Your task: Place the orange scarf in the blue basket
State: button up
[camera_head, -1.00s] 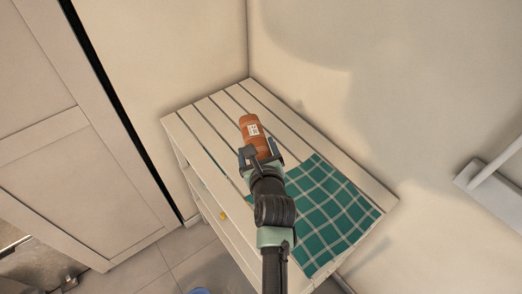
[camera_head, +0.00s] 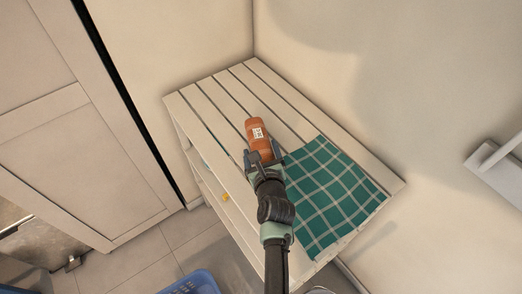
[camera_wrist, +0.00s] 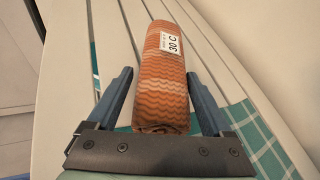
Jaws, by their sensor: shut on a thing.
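The orange scarf (camera_head: 257,133) is a rolled bundle with a zigzag pattern and a white label reading "30 C". It also shows in the wrist view (camera_wrist: 163,85), lengthwise between the two fingers. My gripper (camera_head: 262,154) is shut on its near end, over the slatted top of a white shelf unit. I cannot tell whether the scarf touches the slats. The blue basket (camera_head: 197,284) is on the floor at the bottom edge of the head view, only partly visible, below and left of my gripper.
A green checked cloth (camera_head: 335,192) lies on the right part of the white shelf unit (camera_head: 207,102). A small yellow thing (camera_head: 226,198) is on a lower shelf. Walls stand behind and to the right. A cabinet door (camera_head: 75,150) is at left, with tiled floor between.

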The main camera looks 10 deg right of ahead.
jog(key=shift+s+f+b, duration=0.15)
jog(key=shift+f+b, duration=0.15)
jog(key=shift+f, duration=0.35)
jog(key=o, duration=1.4)
jog(key=shift+f, duration=0.1)
jog(key=shift+a, duration=0.1)
